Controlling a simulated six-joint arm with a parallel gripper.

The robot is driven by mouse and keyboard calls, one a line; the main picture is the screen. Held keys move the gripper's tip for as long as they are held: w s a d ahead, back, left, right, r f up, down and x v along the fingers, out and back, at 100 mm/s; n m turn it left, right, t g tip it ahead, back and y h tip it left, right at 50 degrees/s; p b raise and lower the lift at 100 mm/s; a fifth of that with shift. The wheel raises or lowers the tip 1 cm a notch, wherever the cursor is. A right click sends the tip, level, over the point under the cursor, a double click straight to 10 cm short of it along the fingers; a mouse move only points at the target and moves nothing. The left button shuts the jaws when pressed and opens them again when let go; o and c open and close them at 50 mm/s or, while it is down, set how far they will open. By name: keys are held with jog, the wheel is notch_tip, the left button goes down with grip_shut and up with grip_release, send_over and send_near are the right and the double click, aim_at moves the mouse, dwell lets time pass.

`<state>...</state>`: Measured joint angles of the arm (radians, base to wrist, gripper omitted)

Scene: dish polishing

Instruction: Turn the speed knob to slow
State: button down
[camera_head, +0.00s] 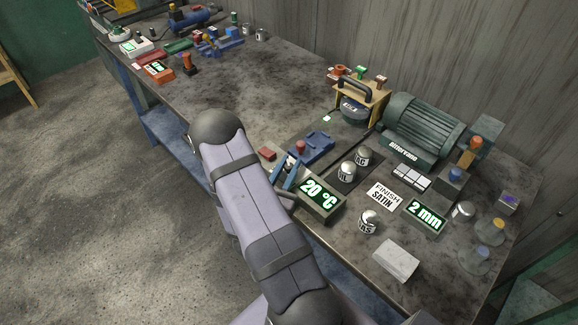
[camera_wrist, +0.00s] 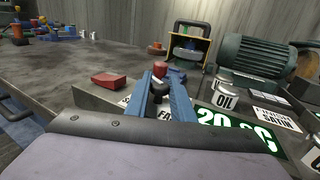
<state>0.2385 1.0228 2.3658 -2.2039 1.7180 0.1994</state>
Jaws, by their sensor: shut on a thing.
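The speed knob (camera_wrist: 158,88) is small and dark. In the wrist view it shows between the two blue fingers of my gripper (camera_wrist: 162,82), which is shut on it. White labels lie beside the fingers; the one in front begins "FA" (camera_wrist: 163,113), and the other is mostly covered by a finger, so I cannot read it. In the head view my gripper (camera_head: 287,167) is at the bench's front edge, left of the 20 °C display (camera_head: 320,198). My fingers and arm hide the knob there, and I cannot tell which way it points.
A red block (camera_head: 267,154) lies just left of my fingers. A blue fixture with a red-topped post (camera_head: 300,147) stands close behind. Labelled metal tins, including one marked OIL (camera_head: 346,172), and a green motor (camera_head: 423,128) are to the right.

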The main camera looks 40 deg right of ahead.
jog(key=shift+r, duration=0.1)
jog(key=c, duration=1.6)
grip_release()
jog(key=shift+o, duration=0.2)
jog(key=shift+a, duration=0.1)
jog(key=shift+s+a+b, duration=0.2)
jog(key=shift+a+b, duration=0.1)
jog(key=shift+a, duration=0.25)
jog(key=shift+b+v, duration=1)
jog(key=shift+v, duration=1.95)
jog(key=shift+s, duration=0.1)
